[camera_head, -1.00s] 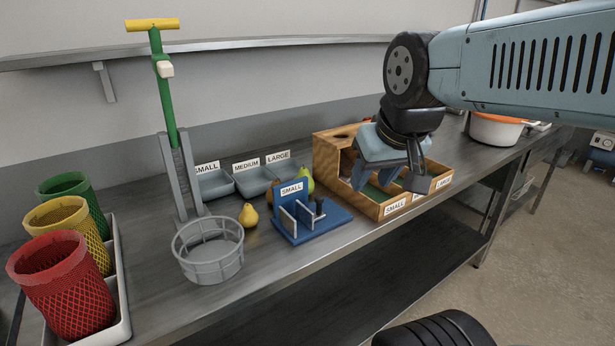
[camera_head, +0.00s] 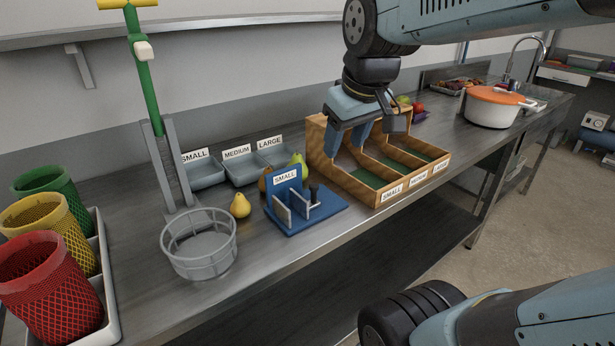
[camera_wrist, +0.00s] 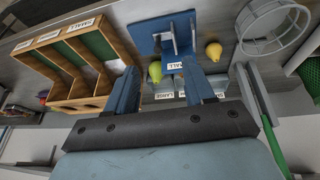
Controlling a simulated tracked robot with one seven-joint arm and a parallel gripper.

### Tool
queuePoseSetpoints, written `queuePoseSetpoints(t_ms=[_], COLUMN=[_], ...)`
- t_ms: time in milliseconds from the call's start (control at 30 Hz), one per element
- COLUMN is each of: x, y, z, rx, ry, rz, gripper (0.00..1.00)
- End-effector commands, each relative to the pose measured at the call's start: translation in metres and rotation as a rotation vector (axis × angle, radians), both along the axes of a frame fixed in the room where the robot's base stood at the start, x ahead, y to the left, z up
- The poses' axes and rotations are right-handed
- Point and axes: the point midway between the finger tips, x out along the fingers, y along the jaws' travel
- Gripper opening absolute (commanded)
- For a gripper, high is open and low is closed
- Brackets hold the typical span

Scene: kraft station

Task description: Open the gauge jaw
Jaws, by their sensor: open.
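The blue gauge (camera_head: 322,214) stands on the steel bench near its front edge, with a back plate labelled SMALL. Its grey upright jaw plates (camera_head: 285,214) stand apart, with a dark knob (camera_head: 313,193) beside them. The gauge also shows in the wrist view (camera_wrist: 158,28), at the top beyond my fingers. My gripper (camera_head: 348,150) hangs above and beside the left part of the wooden sorter, to the right of the gauge and apart from it. In the wrist view its two blue fingers (camera_wrist: 164,88) are spread, with nothing between them.
The wooden sorter (camera_head: 428,190) has several labelled compartments. A yellow pear (camera_head: 240,205) lies left of the gauge; a green pear (camera_head: 300,162) is behind it. Grey labelled trays (camera_head: 245,174), a wire basket (camera_head: 200,262) and coloured baskets (camera_head: 48,290) stand leftward. An orange-lidded pot (camera_head: 492,106) stands at right.

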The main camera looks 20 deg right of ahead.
Motion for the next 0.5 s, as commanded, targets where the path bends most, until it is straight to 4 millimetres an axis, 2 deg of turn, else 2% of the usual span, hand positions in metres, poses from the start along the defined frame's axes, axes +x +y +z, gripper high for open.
queuePoseSetpoints(t_ms=[33, 267, 500], x=[0.013, 0.065, 0.119], y=[0.000, -0.001, 0.001], z=[-0.001, -0.009, -0.028], rx=[-0.017, -0.094, -0.148], ry=[0.032, 0.152, 0.267], rz=[0.052, 0.327, 0.607], gripper=[0.53, 0.53, 0.53])
